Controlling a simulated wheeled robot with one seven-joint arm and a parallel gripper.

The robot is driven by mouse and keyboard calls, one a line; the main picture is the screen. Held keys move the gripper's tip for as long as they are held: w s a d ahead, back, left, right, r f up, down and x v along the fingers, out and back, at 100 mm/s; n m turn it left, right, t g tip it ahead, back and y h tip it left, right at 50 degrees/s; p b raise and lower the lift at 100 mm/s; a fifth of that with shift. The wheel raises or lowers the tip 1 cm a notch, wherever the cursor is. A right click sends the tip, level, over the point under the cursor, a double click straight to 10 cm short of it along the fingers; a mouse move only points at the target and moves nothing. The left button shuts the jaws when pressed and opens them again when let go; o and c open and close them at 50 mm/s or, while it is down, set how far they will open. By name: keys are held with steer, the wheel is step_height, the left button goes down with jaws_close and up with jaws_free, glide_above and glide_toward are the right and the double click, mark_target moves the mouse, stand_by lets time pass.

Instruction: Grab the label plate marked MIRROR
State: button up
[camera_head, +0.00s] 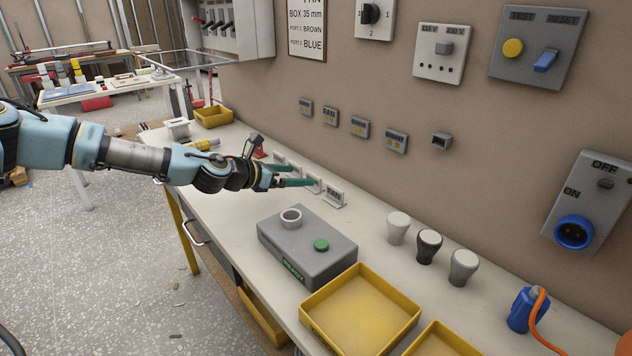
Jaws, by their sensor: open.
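Several small label plates stand in a row on the bench by the wall. The nearest plate (334,197) stands clear to the right of my gripper (306,175). Another plate (314,184) is right at the teal fingertips, and one more (280,158) is behind them, partly covered. Their lettering is too small to read, so I cannot tell which is marked MIRROR. My gripper is open, low over the bench, with its fingers pointing right. I cannot tell whether a finger touches a plate. No plate is visibly held.
A grey box with a green button (320,245) sits in front of the plates. Yellow trays (361,312) and several knobs (398,228) are farther right. Small labelled plates (360,127) are fixed to the wall above. A yellow bin (213,116) is at the far end.

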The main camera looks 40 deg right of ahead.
mark_target(313, 176)
steer(key=shift+x, duration=0.8)
steer(key=p+x, duration=0.1)
steer(key=x, duration=0.1)
steer(key=p+x, duration=0.1)
steer(key=x, duration=0.1)
steer(key=shift+s+d+r+p, duration=0.15)
steer(key=shift+s+p, duration=0.1)
steer(key=shift+p, duration=0.15)
steer(key=shift+d+f, duration=0.4)
steer(key=shift+d, duration=0.05)
steer(key=shift+c, duration=0.4)
steer(key=c, duration=1.2)
